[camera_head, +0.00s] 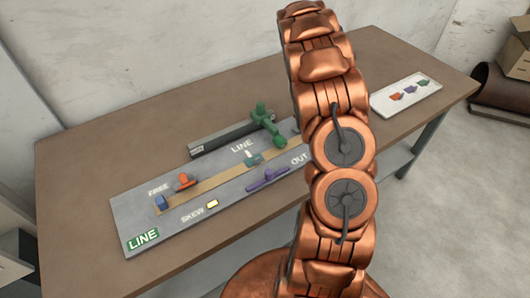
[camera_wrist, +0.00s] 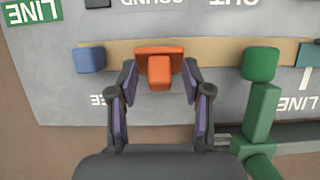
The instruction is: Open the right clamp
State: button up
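The right clamp (camera_wrist: 159,66) is an orange block with a tab, on the tan strip. It shows in the wrist view, which sees the board upside down; my arm hides it in the head view. My gripper (camera_wrist: 159,84) is open, with a finger on either side of the tab and a gap on both sides. I cannot tell its height over the clamp. The word FREE is partly covered beside the left finger. A second orange clamp (camera_head: 186,181) sits at the left end of the board, by another FREE label.
A blue block (camera_wrist: 89,60) and a green-knobbed lever (camera_wrist: 260,64) flank the right clamp. The lever also shows in the head view (camera_head: 268,125). A purple bar (camera_head: 268,179) lies at the board's front. A white tray (camera_head: 388,105) is at the table's right.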

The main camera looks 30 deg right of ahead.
jog(key=shift+s+f+t, duration=0.1)
jog(key=shift+s+t, duration=0.3)
jog(key=shift+t, duration=0.45)
jog(key=shift+s+t, duration=0.35)
jog(key=shift+t, duration=0.5)
jog(key=shift+s+a+f+t+b, duration=0.1)
jog(key=shift+s+f+t+b, duration=0.15)
jog(key=shift+t, duration=0.6)
jog(key=shift+s+d+f+t+b, duration=0.1)
jog(key=shift+s+f+t, duration=0.2)
jog(key=shift+t, duration=0.6)
jog(key=shift+s+a+f+t+b, duration=0.15)
jog(key=shift+s+t, duration=0.2)
jog(key=shift+t, duration=0.5)
jog(key=shift+s+r, duration=0.1)
jog(key=shift+r, duration=0.2)
jog(key=b+v, duration=0.2)
jog(key=v, duration=0.6)
jog(key=s+a+r+g+y, duration=0.1)
jog(key=s+a+r, duration=0.1)
jog(key=a, duration=1)
jog(key=s+a+r+g+p, duration=0.1)
jog(key=s+a+r+g, duration=0.1)
jog(key=a, duration=1)
jog(key=shift+s+a+r+n+y+p, duration=0.15)
jog(key=shift+s+r+n+y+p, duration=0.2)
jog(key=shift+s, duration=0.3)
jog(key=shift+f, duration=0.1)
